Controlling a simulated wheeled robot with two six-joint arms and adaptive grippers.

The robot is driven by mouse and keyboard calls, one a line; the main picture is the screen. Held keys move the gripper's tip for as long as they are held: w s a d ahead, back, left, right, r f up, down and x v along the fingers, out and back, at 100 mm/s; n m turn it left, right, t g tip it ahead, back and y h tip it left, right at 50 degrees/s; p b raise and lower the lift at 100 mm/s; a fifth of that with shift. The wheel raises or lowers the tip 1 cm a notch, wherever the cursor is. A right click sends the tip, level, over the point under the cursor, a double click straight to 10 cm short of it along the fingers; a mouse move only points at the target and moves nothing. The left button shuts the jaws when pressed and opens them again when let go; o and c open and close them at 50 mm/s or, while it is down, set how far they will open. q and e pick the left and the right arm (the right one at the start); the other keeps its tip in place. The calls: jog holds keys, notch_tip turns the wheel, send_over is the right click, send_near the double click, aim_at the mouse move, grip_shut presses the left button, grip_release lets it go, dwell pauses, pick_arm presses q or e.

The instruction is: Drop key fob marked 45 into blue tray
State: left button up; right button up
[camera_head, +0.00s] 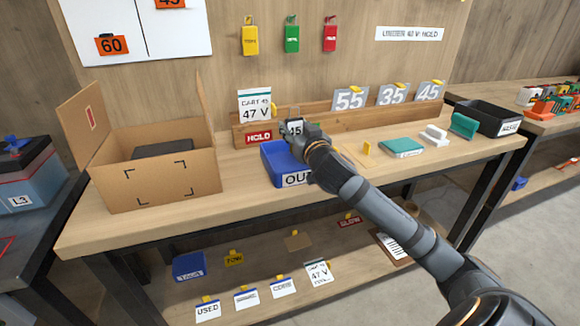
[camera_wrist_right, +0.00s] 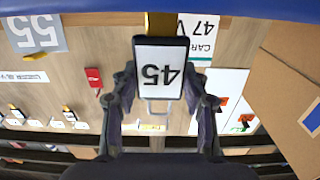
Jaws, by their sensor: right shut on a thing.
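The key fob marked 45 (camera_head: 295,128) is a white tag with black digits. My right gripper (camera_head: 299,137) is shut on it, over the blue tray (camera_head: 273,160) on the bench. In the right wrist view, the fob (camera_wrist_right: 160,73) sits upside down between the fingers of my right gripper (camera_wrist_right: 158,84). The tray has a white front label that reads "OU", the rest hidden by my arm. My gripper and arm also hide part of the tray's inside and right side. A blue band runs along the top of the wrist view. My left gripper is out of view.
An open cardboard box (camera_head: 165,180) stands left of the tray.

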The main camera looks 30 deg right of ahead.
jog(key=o, duration=1.4)
jog(key=shift+r, duration=0.1)
notch_tip(320, 180, up, 10)
jog(key=shift+f, duration=0.1)
